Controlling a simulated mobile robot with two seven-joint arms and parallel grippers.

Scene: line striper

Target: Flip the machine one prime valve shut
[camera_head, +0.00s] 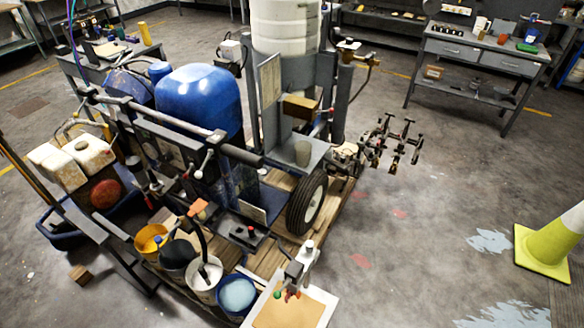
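A line striper machine (198,97) with a big blue rounded body stands left of centre on a wooden pallet. A long dark bar (165,122) crosses in front of it. A small lever with a red part (197,173) sits below the bar. An orange piece (198,207) shows lower, above the buckets. A grey box with a red knob (252,230) lies low at the front. I cannot tell which of these parts, if any, is the prime valve, nor how it is set. Neither of my grippers can be made out in view.
Buckets, one white (204,278) and one blue-rimmed (237,294), crowd the pallet front. A black wheel (307,203) stands right of them. A grey workbench (478,55) is at the back right, a yellow-green cone (548,245) at the right. Floor between is largely clear.

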